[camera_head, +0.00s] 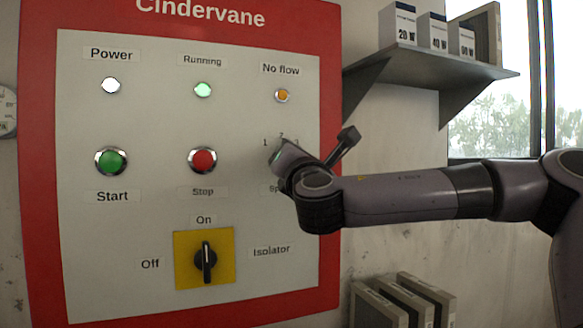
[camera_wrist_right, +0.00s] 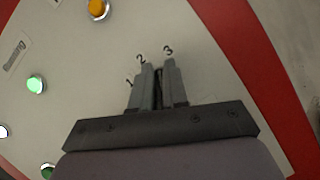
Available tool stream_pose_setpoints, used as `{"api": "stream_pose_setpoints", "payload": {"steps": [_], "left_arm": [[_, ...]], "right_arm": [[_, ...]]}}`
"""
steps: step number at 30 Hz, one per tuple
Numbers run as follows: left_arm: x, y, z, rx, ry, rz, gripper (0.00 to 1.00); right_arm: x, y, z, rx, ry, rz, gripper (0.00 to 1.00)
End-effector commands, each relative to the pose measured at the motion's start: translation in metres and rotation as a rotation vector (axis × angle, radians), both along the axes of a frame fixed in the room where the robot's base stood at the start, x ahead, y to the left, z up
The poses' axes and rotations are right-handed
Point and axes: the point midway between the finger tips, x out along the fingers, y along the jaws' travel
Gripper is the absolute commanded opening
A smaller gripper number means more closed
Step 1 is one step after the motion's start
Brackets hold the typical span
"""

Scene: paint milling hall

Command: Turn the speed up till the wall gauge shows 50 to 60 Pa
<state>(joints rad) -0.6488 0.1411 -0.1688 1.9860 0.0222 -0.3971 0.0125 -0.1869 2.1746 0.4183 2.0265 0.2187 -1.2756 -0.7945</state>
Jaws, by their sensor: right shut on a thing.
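The speed knob (camera_wrist_right: 159,76) is a narrow dark strip between the fingers of my right gripper (camera_wrist_right: 158,84), which is shut on it. Marks 1, 2 and 3 stand around it in the right wrist view. The gripper hides most of the knob, so I cannot tell its exact setting. In the head view, my right gripper (camera_head: 281,160) is against the panel and covers the knob and part of its label. The wall gauge (camera_head: 6,111) is cut off at the left edge, and its needle cannot be read. My left gripper is not in view.
The red-bordered panel (camera_head: 150,125) holds a green Start button (camera_head: 112,160), a red Stop button (camera_head: 203,160) and a yellow isolator (camera_head: 205,259), its handle upright at On. The Running lamp (camera_head: 203,90) glows green. A shelf (camera_head: 430,72) with boxes is at upper right.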

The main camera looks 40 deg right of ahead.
Motion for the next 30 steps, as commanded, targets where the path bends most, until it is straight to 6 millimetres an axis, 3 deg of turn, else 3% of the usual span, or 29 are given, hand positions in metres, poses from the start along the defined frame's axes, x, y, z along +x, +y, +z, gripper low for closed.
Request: {"api": "stream_pose_setpoints", "payload": {"steps": [12,30], "left_arm": [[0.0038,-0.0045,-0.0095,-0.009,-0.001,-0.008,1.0],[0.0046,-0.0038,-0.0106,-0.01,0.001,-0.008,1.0]], "right_arm": [[-0.0005,-0.0023,-0.0046,0.216,-0.088,0.001,0.0],[-0.0009,-0.003,-0.0041,0.264,-0.108,0.002,0.0]]}}
